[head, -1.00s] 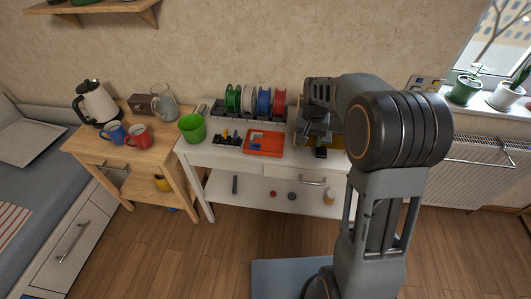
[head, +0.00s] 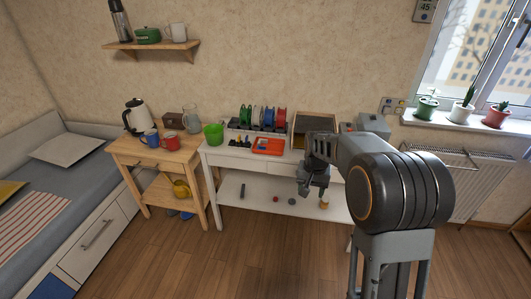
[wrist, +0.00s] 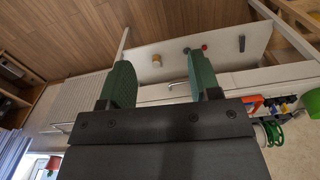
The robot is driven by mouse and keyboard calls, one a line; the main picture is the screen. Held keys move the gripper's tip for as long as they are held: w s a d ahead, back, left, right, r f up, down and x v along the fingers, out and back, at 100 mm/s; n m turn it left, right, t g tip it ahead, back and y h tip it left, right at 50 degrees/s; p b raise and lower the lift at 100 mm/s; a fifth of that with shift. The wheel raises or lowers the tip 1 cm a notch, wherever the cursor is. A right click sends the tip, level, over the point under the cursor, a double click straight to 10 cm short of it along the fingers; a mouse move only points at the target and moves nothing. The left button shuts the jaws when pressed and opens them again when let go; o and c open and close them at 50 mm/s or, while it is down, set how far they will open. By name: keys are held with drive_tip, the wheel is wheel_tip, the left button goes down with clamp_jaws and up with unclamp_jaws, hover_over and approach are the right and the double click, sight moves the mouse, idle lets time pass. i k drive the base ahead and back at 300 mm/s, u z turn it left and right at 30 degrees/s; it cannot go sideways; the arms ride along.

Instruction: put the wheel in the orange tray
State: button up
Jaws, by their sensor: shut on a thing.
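The orange tray (head: 276,149) lies on the white table's top, with small blue pieces in it. In the wrist view the orange tray (wrist: 252,103) shows at the right, past my gripper. A small dark round thing (head: 291,201), perhaps the wheel, rests on the lower shelf; it also shows in the wrist view (wrist: 187,50). My gripper (head: 312,194) hangs before the table's front, right of and below the tray. Its green-padded fingers (wrist: 162,80) stand apart around something that I cannot make out; shelf and drawer front show between them.
The lower shelf also holds a red round thing (head: 275,199), a dark bar (head: 242,190) and an orange-brown cylinder (head: 324,202). A green cup (head: 213,134), spools (head: 262,117) and an open box (head: 314,126) stand on the table. The floor in front is clear.

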sight(274, 148)
drive_tip(key=u, duration=0.5)
drive_tip(key=i, duration=0.6)
drive_tip(key=u, duration=0.5)
drive_tip(key=i, duration=0.8)
drive_tip(key=z, duration=0.3)
